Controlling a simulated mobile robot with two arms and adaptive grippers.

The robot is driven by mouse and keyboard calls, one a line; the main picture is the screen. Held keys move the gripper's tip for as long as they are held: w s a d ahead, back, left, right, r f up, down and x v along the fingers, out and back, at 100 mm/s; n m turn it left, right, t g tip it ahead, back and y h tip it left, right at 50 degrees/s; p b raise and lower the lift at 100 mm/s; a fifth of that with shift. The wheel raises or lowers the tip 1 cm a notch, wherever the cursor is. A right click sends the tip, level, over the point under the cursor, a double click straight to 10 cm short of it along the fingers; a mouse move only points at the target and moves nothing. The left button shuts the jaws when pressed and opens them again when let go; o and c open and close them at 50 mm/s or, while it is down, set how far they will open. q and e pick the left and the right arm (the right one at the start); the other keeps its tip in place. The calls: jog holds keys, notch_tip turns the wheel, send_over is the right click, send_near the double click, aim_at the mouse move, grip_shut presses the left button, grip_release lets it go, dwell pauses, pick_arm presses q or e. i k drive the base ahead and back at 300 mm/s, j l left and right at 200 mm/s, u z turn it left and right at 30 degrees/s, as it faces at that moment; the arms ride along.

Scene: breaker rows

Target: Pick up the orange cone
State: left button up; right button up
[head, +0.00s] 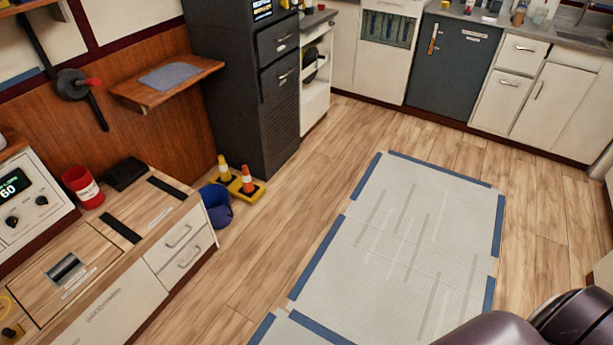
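The orange cone (247,180) has a white band and stands upright on the floor, on a yellow base, in front of the dark cabinet. A yellow cone (224,170) with a light band stands close beside it on the left. Neither of my grippers shows in the head view. A dark rounded shape at the bottom right is likely part of my own body, and no fingers can be seen there.
A blue bucket (217,205) sits just left of the cones, by the wooden counter (140,215). The dark cabinet (275,130) rises behind them. A grey floor mat (400,240) with blue edges lies to the right. The wood floor (300,205) between is clear.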

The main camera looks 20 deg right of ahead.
aim_at(248, 189)
jog(key=z, duration=0.3)
jog(key=i+z, duration=0.15)
jog(key=i, duration=0.3)
jog(key=i+j+z, duration=0.15)
jog(key=i, duration=0.3)
